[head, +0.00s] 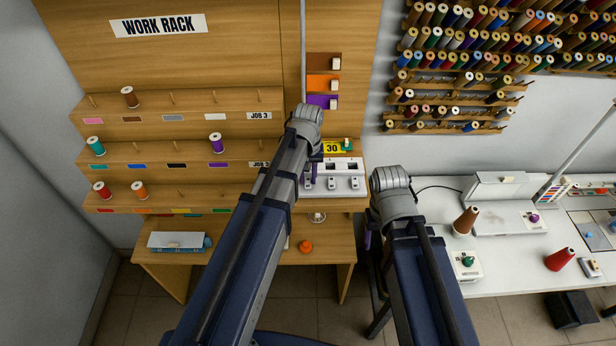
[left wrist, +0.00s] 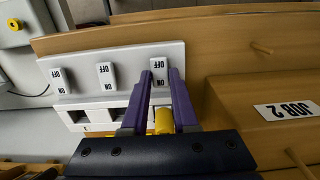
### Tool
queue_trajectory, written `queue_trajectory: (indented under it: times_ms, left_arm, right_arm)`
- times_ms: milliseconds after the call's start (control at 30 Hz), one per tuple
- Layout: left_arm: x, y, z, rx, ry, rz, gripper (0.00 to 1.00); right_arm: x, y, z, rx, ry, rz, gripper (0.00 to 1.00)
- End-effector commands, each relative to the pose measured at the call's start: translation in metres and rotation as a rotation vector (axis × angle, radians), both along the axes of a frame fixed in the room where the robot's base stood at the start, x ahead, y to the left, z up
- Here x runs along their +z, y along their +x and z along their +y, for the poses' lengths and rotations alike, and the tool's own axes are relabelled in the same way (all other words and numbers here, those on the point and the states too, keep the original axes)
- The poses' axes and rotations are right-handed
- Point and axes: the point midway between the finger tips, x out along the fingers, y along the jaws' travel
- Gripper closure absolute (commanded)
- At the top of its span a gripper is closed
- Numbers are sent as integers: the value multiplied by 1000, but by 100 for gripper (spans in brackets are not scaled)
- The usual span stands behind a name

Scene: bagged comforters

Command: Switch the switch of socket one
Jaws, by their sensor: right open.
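The white socket strip (head: 335,178) stands on the wooden ledge, with three sockets and three rocker switches marked OFF and ON. It shows close and upside down in the left wrist view (left wrist: 125,55). My left gripper (left wrist: 160,76) is open, its two purple fingers apart beside the rightmost switch (left wrist: 158,66) there, which is the leftmost in the head view. A yellow cylinder (left wrist: 163,120) shows between the fingers; I cannot tell what it belongs to. In the head view my left gripper (head: 312,170) is mostly hidden by its arm. My right gripper (head: 368,238) is mostly hidden, low beside the white table.
The wooden work rack (head: 180,150) with pegs and spools stands left of the strip. A yellow "30" sign (head: 331,148) is behind the strip. An orange knob-like object (head: 305,246) lies on the lower shelf. The white table (head: 500,290) at right holds cones and a machine.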

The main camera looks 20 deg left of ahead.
Motion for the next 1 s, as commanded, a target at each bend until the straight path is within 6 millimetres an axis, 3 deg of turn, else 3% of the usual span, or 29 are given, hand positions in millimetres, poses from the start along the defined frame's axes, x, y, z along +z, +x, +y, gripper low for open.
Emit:
queue_trajectory:
  times_ms: [33,200,567,1000]
  left_arm:
    - [0,0,0,0,0,0,82]
    - [0,0,0,0,0,0,100]
    - [-1,3,1,1,-5,18,100]
    - [-3,10,3,1,-83,288,100]
  right_arm:
    - [0,0,0,0,0,0,35]
    - [0,0,0,0,0,0,35]
    - [-1,0,0,0,0,0,35]
    - [-12,0,0,-1,0,0,35]
